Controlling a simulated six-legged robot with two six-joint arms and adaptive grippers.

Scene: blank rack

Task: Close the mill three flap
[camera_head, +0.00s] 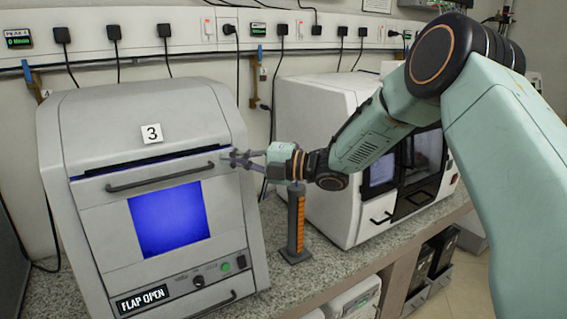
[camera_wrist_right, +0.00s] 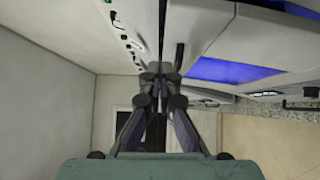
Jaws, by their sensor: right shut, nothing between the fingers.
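Mill three is the grey machine (camera_head: 120,110) with the "3" label at the left of the head view. Its front flap (camera_head: 100,215) has a dark bar handle (camera_head: 160,178) and a lit blue window (camera_head: 170,218). A dark gap runs along the flap's top edge, and the panel below reads "FLAP OPEN" (camera_head: 143,299). My right gripper (camera_head: 232,158) is shut and empty at the flap's upper right corner, near the handle's right end. I cannot tell if it touches. In the wrist view the fingertips (camera_wrist_right: 160,78) are together, with the blue window (camera_wrist_right: 235,70) to their right.
An orange and grey post (camera_head: 296,225) stands on the speckled counter (camera_head: 325,272) just right of the mill. A white machine (camera_head: 320,130) stands further right. Sockets and hanging black cables line the wall behind.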

